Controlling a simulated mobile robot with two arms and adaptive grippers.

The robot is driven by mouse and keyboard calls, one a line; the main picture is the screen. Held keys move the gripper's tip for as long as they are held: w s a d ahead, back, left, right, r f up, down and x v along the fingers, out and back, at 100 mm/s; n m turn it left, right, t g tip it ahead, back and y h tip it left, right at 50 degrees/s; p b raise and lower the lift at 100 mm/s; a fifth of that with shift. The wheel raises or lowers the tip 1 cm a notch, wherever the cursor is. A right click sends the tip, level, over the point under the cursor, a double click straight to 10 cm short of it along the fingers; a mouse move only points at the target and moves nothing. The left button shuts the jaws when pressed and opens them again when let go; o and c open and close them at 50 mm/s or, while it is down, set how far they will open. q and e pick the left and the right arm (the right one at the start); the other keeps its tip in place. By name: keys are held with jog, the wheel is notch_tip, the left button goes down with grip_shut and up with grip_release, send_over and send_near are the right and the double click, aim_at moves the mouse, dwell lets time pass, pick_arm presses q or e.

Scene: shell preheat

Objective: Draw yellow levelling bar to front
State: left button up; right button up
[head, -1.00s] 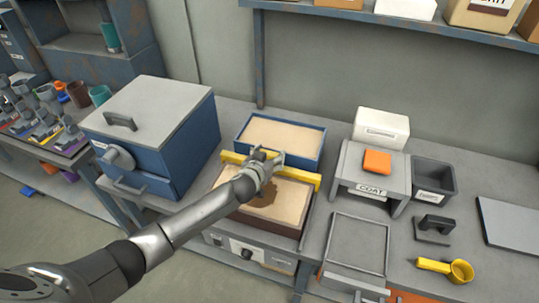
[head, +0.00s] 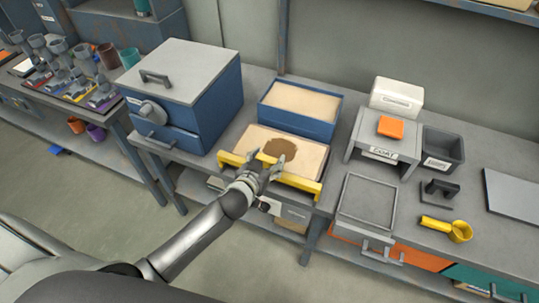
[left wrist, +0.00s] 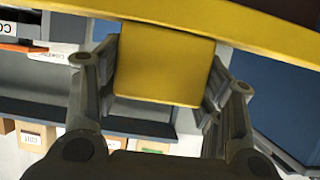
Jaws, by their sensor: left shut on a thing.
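The yellow levelling bar (head: 299,181) lies across the front edge of a sand-filled box (head: 308,158) in the head view. A dark brown patch (head: 281,150) shows in the sand behind the bar. My left gripper (head: 262,166) is shut on the bar near its middle. In the left wrist view the bar's yellow block (left wrist: 165,65) sits between the two fingers, with the long yellow beam above it. The fingers hide a little of the bar in the head view. My right gripper is not in view.
A blue box of smooth sand (head: 300,100) stands directly behind. A blue oven-like cabinet (head: 190,90) is close on the left. On the right are a grey stand (head: 384,140), an empty-looking tray (head: 368,207) and a yellow scoop (head: 460,231).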

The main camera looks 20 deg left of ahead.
pick_arm(q)
jog(key=shift+s+f, duration=0.1)
jog(key=shift+f, duration=0.05)
jog(key=o, duration=1.5)
jog(key=shift+s, duration=0.15)
jog(key=shift+c, duration=0.2)
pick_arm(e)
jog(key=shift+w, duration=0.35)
pick_arm(q)
jog(key=v, duration=1.2)
jog(key=shift+r, duration=0.2)
